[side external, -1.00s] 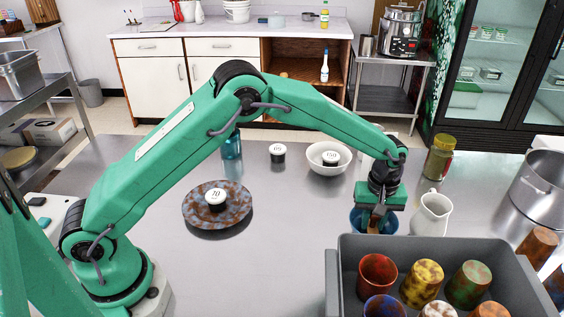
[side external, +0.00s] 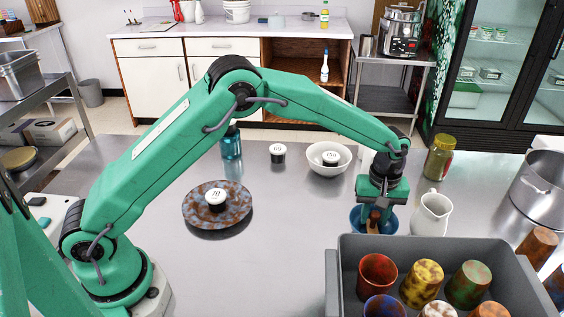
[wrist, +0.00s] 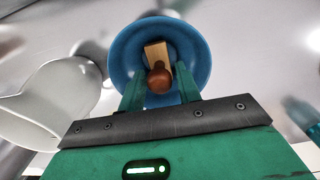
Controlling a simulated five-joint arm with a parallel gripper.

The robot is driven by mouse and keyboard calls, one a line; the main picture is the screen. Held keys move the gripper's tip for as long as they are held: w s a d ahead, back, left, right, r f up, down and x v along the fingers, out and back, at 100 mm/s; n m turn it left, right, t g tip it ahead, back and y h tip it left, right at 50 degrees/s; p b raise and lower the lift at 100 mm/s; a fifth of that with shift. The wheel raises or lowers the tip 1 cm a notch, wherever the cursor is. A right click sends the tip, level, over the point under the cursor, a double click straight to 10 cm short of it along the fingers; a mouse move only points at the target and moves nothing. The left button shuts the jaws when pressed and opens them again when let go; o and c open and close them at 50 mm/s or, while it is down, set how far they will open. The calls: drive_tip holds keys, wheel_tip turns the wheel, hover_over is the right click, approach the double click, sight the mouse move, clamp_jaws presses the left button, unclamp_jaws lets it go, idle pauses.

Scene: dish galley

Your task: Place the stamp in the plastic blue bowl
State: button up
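The stamp (wrist: 158,68), a wooden block with a round brown knob, lies inside the blue bowl (wrist: 199,52) in the wrist view. In the side view the blue bowl (side external: 391,224) stands on the steel table behind the grey bin, and a brown part of the stamp (side external: 374,229) shows low in it. My gripper (wrist: 159,72) is above the bowl with its two green fingers apart, one on each side of the knob, with gaps between. In the side view my gripper (side external: 375,213) partly hides the bowl and the stamp.
A white jug (side external: 431,216) stands just right of the bowl. The grey bin (side external: 338,270) with several mottled cups is in front. A white bowl (side external: 326,170) with a lidded jar is behind. A mottled plate (side external: 190,212) with a jar is left.

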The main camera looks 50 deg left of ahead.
sight(374, 212)
wheel_tip(374, 212, up, 10)
drive_tip(key=shift+r, duration=0.1)
idle(0.4)
idle(0.5)
drive_tip(key=shift+s+a+r, duration=0.1)
drive_tip(key=shift+a+r, duration=0.05)
drive_tip(key=shift+r, duration=0.1)
drive_tip(key=s+a+r+m+t, duration=0.3)
drive_tip(key=s+a+r+m, duration=0.1)
drive_tip(key=s+a+r, duration=0.8)
drive_tip(key=s+a+f+m+t, duration=0.1)
drive_tip(key=s+a, duration=0.3)
drive_tip(key=s, duration=0.5)
drive_tip(key=s+a+f+m+t, duration=0.1)
drive_tip(key=s+a+m, duration=0.3)
drive_tip(key=s, duration=0.5)
drive_tip(key=shift+s+t, duration=0.3)
